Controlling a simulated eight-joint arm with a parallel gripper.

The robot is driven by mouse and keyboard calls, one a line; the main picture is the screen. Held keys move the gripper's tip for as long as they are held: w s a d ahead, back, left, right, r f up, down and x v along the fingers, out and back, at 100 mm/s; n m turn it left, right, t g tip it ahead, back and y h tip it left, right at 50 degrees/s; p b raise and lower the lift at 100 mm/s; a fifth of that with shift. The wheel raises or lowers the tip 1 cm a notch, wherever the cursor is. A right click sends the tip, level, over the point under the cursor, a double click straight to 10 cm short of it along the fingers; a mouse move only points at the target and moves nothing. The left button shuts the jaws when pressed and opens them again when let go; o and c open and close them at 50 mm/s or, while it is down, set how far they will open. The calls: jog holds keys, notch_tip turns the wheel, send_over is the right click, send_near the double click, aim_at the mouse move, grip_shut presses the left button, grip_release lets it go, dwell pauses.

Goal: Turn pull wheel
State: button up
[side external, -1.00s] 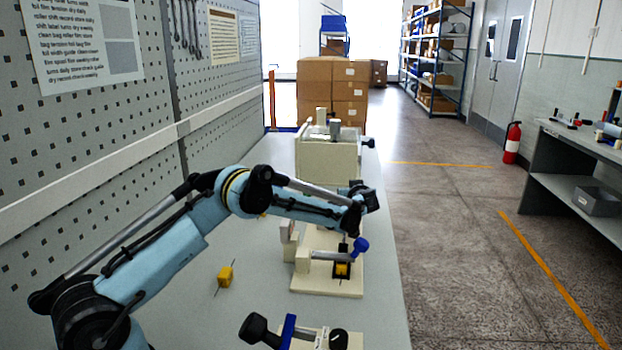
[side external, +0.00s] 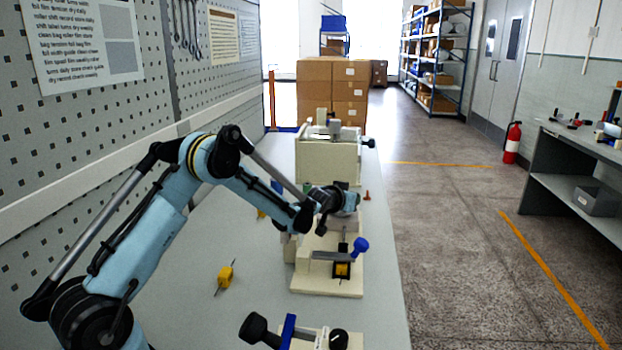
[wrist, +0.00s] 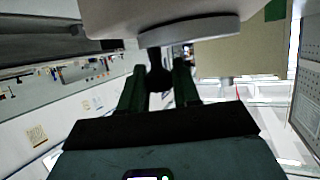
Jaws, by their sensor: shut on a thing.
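In the wrist view, a pale round part with a grey rim (wrist: 190,32), which looks like the wheel, fills the top of the picture. A dark stem or handle (wrist: 154,58) hangs from it. The two dark green fingers of my gripper (wrist: 158,78) stand on either side of this dark piece and are shut on it. In the side external view, my wrist reaches over the far end of the cream fixture (side external: 325,284). My fingertips and the wheel are hard to make out there.
A cream box machine (side external: 328,162) stands behind. A black knob (side external: 254,328) is in front. The bench's right strip is mostly clear.

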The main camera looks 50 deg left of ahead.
jog(key=shift+s+a+m+t+h, duration=0.1)
jog(key=shift+s+m+t+h, duration=0.2)
jog(key=shift+m+h, duration=0.65)
jog(key=shift+s+m+t+h, duration=0.25)
jog(key=shift+m+h, duration=0.5)
jog(key=shift+h, duration=0.3)
jog(key=m+h, duration=0.3)
jog(key=shift+s+a+h, duration=0.1)
jog(key=shift+s+h, duration=0.2)
jog(key=shift+s, duration=0.1)
jog(key=m+h, duration=0.1)
jog(key=m+g+h, duration=0.1)
jog(key=m+h, duration=0.1)
jog(key=h, duration=0.1)
jog(key=shift+s+a+m+g, duration=0.25)
jog(key=shift+s+m, duration=0.05)
jog(key=shift+s, duration=0.1)
jog(key=shift+s+a+m+g+h, duration=0.1)
jog(key=shift+s+m+g+h, duration=0.05)
jog(key=shift+m+g+h, duration=0.5)
jog(key=shift+s+a+m+g+h, duration=0.15)
jog(key=shift+m+g+h, duration=0.3)
jog(key=shift+m+h, duration=0.35)
jog(key=shift+f+m, duration=0.1)
jog(key=shift+m, duration=0.15)
jog(key=o, duration=1)
jog(key=shift+c, duration=0.2)
